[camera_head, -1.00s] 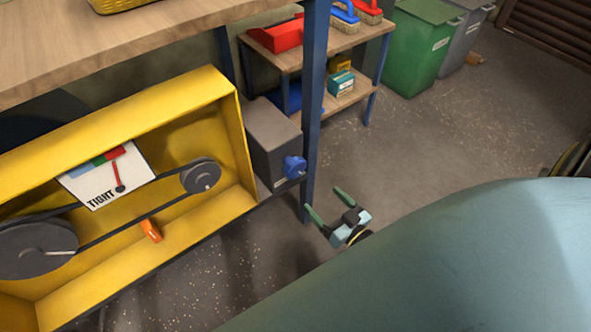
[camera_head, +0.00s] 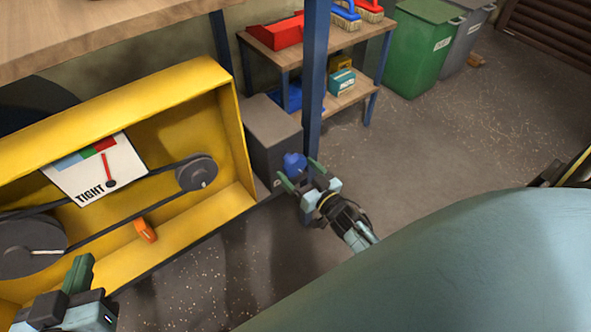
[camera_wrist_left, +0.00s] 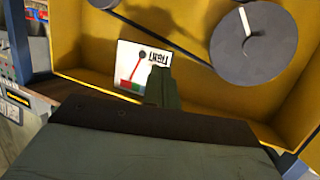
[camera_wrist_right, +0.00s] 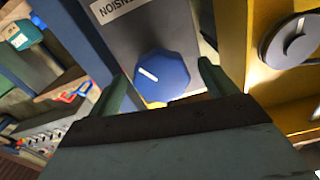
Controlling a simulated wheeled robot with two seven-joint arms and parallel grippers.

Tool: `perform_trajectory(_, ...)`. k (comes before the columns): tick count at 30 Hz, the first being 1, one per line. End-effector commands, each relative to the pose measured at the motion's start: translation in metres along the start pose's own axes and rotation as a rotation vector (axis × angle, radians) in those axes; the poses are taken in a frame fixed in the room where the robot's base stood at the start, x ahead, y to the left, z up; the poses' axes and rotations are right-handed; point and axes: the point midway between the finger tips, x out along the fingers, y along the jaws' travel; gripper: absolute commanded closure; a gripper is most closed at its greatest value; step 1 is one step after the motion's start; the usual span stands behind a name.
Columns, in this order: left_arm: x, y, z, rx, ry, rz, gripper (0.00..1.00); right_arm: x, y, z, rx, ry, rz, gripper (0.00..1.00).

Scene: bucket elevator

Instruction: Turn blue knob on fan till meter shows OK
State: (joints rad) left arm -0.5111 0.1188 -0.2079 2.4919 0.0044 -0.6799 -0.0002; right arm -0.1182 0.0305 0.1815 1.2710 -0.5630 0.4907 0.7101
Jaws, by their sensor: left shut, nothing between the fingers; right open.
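The blue knob (camera_head: 295,162) sticks out of a dark grey box at the right end of the yellow housing. In the right wrist view the knob (camera_wrist_right: 162,76) has a white mark pointing up-left. My right gripper (camera_head: 300,174) is open in front of the knob, its fingers to either side in the picture; I see no contact. The white meter (camera_head: 95,170) reads TIGHT, with its red needle pointing at the red band beside green and blue. It also shows in the left wrist view (camera_wrist_left: 143,67). My left gripper (camera_head: 79,270) is shut and empty, low in front of the housing.
The yellow housing (camera_head: 180,85) holds a belt on two dark pulleys and an orange pointer (camera_head: 145,230). A blue post (camera_head: 314,70) stands close behind the knob. A shelf (camera_head: 345,98) and green bin (camera_head: 420,50) stand farther back.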

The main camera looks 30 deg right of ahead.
Motion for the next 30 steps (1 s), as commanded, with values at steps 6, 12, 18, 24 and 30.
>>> perform_trajectory(6,0.001,0.004,-0.021,-0.002,0.132,0.011,1.00,0.015,0.000,0.001,0.001,0.000,0.000,0.16)
perform_trajectory(12,0.001,0.005,-0.029,-0.003,0.171,0.014,1.00,0.019,0.000,0.000,0.000,-0.001,0.000,0.16)
perform_trajectory(18,0.001,0.005,-0.029,-0.003,0.171,0.014,1.00,0.019,0.000,0.000,0.000,-0.001,0.000,0.16)
perform_trajectory(24,0.001,0.005,-0.029,-0.002,0.170,0.013,1.00,0.019,0.000,0.000,0.000,0.000,0.000,0.41)
perform_trajectory(30,0.001,0.005,-0.029,-0.002,0.170,0.013,1.00,0.019,0.000,0.000,0.000,0.000,0.000,0.61)
